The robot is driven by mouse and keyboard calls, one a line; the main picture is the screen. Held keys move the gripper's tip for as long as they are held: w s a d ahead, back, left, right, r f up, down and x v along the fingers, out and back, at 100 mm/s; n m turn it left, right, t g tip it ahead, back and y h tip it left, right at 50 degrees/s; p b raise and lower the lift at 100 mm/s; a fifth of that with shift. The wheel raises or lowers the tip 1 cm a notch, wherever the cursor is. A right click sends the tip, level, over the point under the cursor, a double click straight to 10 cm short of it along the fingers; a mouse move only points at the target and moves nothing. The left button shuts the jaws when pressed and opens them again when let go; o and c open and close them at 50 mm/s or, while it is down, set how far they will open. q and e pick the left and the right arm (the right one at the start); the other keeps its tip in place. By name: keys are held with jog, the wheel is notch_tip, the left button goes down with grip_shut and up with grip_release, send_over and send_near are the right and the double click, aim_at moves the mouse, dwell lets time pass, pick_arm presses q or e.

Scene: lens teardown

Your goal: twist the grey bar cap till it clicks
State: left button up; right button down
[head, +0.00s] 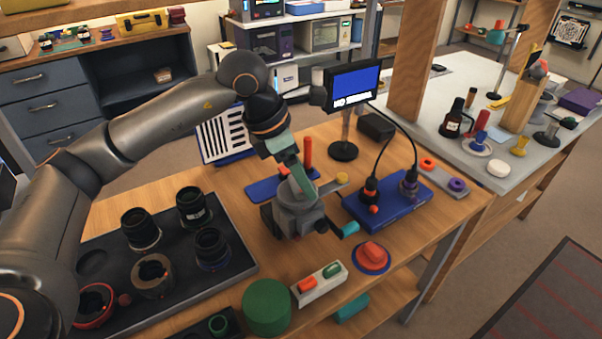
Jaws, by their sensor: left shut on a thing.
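My left gripper (301,186) comes down from above on the grey clamp-like fixture (300,218) in the middle of the wooden bench. Its green fingers are shut at the top of the fixture, on what appears to be the grey bar cap. The cap is small here and mostly hidden by the fingers, so its turn angle cannot be told. My right gripper is not in view.
A black tray (233,279) with several lens barrels lies left of the fixture. A blue box (388,214) with cabled plugs, a red knob (372,254), a white switch block (320,283) and a green cylinder (267,306) stand close by. A small monitor (352,84) stands behind.

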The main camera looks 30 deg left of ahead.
pick_arm(q)
jog(key=shift+s+m+g+h, duration=0.1)
jog(key=shift+m+g+h, duration=0.25)
jog(key=shift+m, duration=0.95)
jog(key=shift+d, duration=0.1)
jog(key=shift+m+g+p, duration=0.3)
jog(key=shift+m+g, duration=0.15)
jog(key=shift+m, duration=0.85)
jog(key=shift+s+m+h, duration=0.1)
jog(key=shift+m+h, duration=0.15)
jog(key=shift+m, duration=0.25)
grip_shut()
jog(key=o, duration=1.6)
grip_release()
jog(key=shift+c, duration=0.2)
